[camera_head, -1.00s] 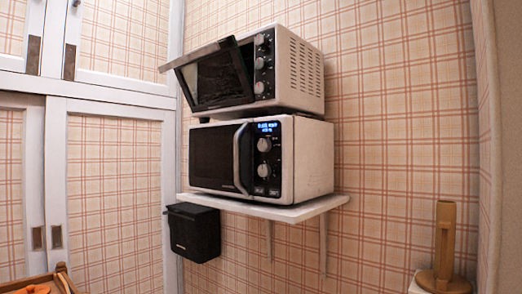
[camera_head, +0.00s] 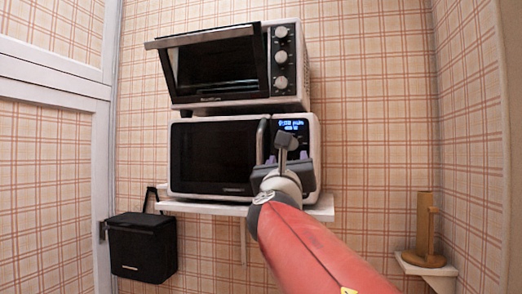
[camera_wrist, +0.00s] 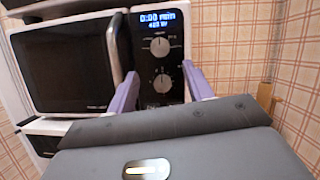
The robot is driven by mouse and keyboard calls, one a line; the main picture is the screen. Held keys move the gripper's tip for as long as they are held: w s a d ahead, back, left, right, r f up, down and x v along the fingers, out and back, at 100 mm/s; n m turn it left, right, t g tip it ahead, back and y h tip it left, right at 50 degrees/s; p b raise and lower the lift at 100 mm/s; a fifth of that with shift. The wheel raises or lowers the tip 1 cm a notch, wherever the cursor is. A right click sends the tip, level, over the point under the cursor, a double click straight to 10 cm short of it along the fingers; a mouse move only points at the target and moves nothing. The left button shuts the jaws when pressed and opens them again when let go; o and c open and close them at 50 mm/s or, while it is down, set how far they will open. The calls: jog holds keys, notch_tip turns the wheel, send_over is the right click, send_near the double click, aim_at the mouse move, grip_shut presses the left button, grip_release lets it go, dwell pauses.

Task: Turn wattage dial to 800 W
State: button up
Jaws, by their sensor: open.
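The white microwave (camera_head: 316,150) has a black front and a lit blue display (camera_head: 292,125). In the wrist view the display (camera_wrist: 160,19) reads 0:00 min, with a smaller line that looks like a wattage in the 400s. Below it are an upper dial (camera_wrist: 160,46) and a lower dial (camera_wrist: 162,83); I cannot tell which sets wattage. My gripper (camera_wrist: 159,70) is open, its two purple fingers on either side of the lower dial in this view, apparently not touching it. In the head view my gripper (camera_head: 282,158) covers much of the control panel.
The microwave's vertical handle (camera_wrist: 113,45) stands just left of my left finger. A toaster oven (camera_head: 292,70) with its door partly open sits on top. A white shelf (camera_head: 322,208) carries both. A black box (camera_head: 142,248) hangs at lower left; a wooden holder (camera_head: 426,230) stands right.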

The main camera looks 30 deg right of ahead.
jog(key=p+x, duration=0.1)
jog(key=x, duration=0.7)
jog(key=shift+r+n, duration=0.35)
jog(key=shift+n, duration=0.05)
jog(key=c, duration=1)
jog(key=shift+o, duration=0.2)
